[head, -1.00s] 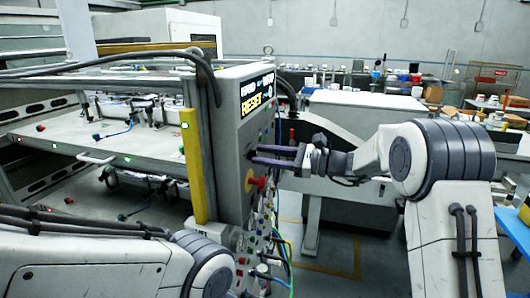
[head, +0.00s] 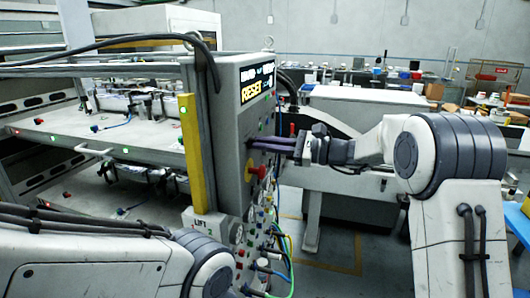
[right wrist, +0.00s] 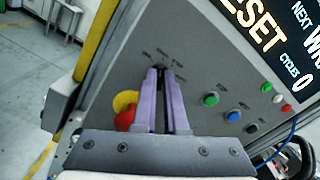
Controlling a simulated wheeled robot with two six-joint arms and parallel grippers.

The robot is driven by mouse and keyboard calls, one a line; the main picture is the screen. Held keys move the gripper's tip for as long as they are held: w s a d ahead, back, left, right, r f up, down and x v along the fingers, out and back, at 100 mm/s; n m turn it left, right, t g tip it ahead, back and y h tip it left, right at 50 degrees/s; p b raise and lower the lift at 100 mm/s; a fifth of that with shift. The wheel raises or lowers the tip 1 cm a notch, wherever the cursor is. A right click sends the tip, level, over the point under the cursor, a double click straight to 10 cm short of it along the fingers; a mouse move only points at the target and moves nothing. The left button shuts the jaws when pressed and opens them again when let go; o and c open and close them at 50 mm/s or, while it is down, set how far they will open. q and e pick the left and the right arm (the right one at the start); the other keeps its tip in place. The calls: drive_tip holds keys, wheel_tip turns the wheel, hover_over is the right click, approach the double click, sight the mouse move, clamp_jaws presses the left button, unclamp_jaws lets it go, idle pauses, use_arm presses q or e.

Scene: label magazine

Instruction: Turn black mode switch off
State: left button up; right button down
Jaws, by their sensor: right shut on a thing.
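The black mode switch (right wrist: 160,69) is on the grey control panel (right wrist: 185,50), mostly hidden between my fingertips in the right wrist view. Only a little dark material shows there, so its turn position cannot be read. My right gripper (right wrist: 160,80) has two purple fingers shut on it, pointing at the panel. In the head view the right gripper (head: 254,143) reaches the panel's face from the right, above the red emergency button. My left arm crosses the lower left of the head view, but its gripper is out of sight.
A red button on a yellow base (right wrist: 126,110) sits just left of the fingers. Blue, green and black buttons lie to the right, below a display (right wrist: 262,30) reading RESET. Cables (head: 285,255) hang at the panel's lower part. A yellow post (head: 194,150) stands left of the panel.

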drive_tip(key=shift+s+f+n+b, duration=0.1)
drive_tip(key=shift+n+b, duration=1.75)
drive_tip(key=shift+b, duration=1.05)
drive_tip(key=shift+f+n+b, duration=0.1)
drive_tip(key=shift+n+b, duration=1.75)
drive_tip(key=shift+b, duration=1.05)
drive_tip(key=c, duration=1)
unclamp_jaws()
drive_tip(key=shift+o, duration=0.2)
drive_tip(key=shift+d, duration=0.1)
drive_tip(key=b+v, duration=0.1)
drive_tip(key=v, duration=0.9)
